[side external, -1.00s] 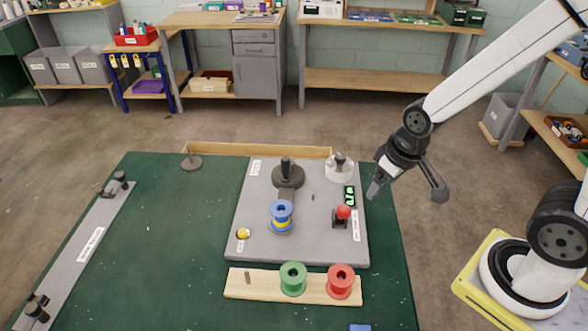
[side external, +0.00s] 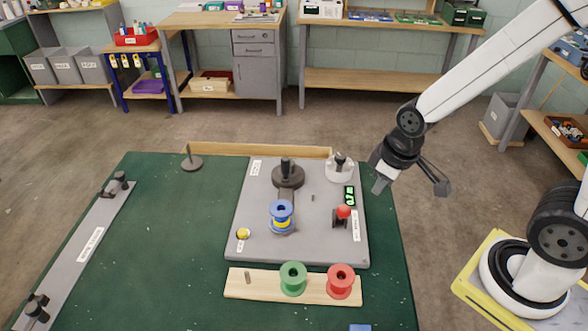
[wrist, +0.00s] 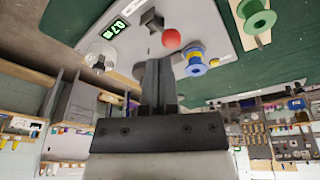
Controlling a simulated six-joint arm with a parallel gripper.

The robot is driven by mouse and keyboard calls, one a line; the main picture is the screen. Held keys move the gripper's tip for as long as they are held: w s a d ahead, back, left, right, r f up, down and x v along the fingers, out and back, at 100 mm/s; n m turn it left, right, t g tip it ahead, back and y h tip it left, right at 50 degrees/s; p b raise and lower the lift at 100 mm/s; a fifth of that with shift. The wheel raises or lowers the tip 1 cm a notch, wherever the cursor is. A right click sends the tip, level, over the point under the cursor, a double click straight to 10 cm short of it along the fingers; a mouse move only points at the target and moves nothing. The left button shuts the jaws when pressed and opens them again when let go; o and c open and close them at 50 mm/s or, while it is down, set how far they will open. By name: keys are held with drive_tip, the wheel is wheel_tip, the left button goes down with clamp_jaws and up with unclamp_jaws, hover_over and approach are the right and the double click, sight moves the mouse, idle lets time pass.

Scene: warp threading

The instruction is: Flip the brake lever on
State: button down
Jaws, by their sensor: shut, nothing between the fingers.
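The lever with a red ball knob (side external: 343,211) stands at the right edge of the grey plate (side external: 318,245), next to a white label. Its knob also shows in the wrist view (wrist: 171,39), beside a dark bracket. I cannot read the label or tell which position the lever is in. My gripper (side external: 380,187) hangs above and to the right of the lever, apart from it. Its fingers are shut and empty, and they show together in the wrist view (wrist: 158,75).
A green display (side external: 349,196) and a white round fixture (side external: 340,168) sit behind the lever. A blue spool (side external: 281,215) and a dark round post (side external: 287,174) stand to its left. Green (side external: 293,278) and red (side external: 340,281) spools stand in front on a wooden strip.

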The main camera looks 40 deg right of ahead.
sight(342, 215)
drive_tip(key=w+a+n+g, duration=0.1)
drive_tip(key=a+n, duration=0.2)
drive_tip(key=n, duration=0.8)
drive_tip(key=a+f+n, duration=0.1)
drive_tip(key=a+n, duration=0.3)
drive_tip(key=n, duration=0.7)
drive_tip(key=shift+w+a+f+g, duration=0.3)
drive_tip(key=shift+w+g, duration=0.05)
drive_tip(key=shift+g, duration=0.05)
drive_tip(key=shift+f, duration=0.15)
drive_tip(key=shift+w+a+f, duration=0.1)
drive_tip(key=shift+w+f, duration=0.05)
drive_tip(key=shift+f, duration=2.35)
drive_tip(key=shift+w+a+f, duration=0.1)
drive_tip(key=shift+f, duration=2.35)
drive_tip(key=shift+w+d+r, duration=0.4)
drive_tip(key=shift+w+d, duration=0.1)
drive_tip(key=shift+d, duration=0.3)
drive_tip(key=shift+w+d+r, duration=0.35)
drive_tip(key=shift+w+d, duration=0.15)
drive_tip(key=shift+d, duration=0.3)
